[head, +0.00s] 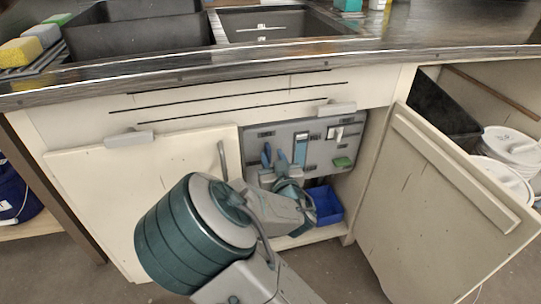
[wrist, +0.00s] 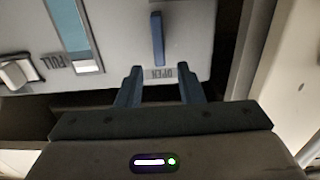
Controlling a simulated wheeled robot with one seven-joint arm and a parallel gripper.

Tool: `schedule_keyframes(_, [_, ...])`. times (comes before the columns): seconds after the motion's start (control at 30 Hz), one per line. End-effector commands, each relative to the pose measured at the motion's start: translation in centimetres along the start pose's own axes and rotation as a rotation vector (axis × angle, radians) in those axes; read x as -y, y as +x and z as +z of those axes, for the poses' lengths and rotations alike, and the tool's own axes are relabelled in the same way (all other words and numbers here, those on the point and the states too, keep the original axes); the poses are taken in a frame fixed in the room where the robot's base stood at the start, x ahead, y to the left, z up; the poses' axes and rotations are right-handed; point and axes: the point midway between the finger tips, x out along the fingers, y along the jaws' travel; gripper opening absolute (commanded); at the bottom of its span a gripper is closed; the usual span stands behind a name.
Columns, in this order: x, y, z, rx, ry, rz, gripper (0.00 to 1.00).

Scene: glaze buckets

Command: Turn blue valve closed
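The blue valve handle (wrist: 157,38) is a narrow upright bar on the grey panel (wrist: 125,15) in the wrist view. An upside-down OPEN label (wrist: 161,73) sits at its lower end. My gripper (wrist: 160,70) is open, with its two blue fingertips apart on either side of the label. The handle lies just beyond the fingertips, lined up with the gap, and no contact shows. In the head view my gripper (head: 273,152) is in front of the left part of the panel (head: 318,154). I cannot make out the handle there.
A blue bin (head: 326,205) stands below. The left cabinet door (head: 95,195) and open right door (head: 430,205) flank the opening.

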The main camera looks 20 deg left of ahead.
Motion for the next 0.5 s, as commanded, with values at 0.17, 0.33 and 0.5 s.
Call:
schedule_keyframes(0.17, [0.0,2.4,0.1,-0.001,-0.001,0.0,0.34])
schedule_keyframes(0.33, [0.0,3.3,0.1,0.001,0.0,0.0,0.34])
schedule_keyframes(0.5, [0.0,3.4,0.0,0.001,0.0,0.0,0.34])
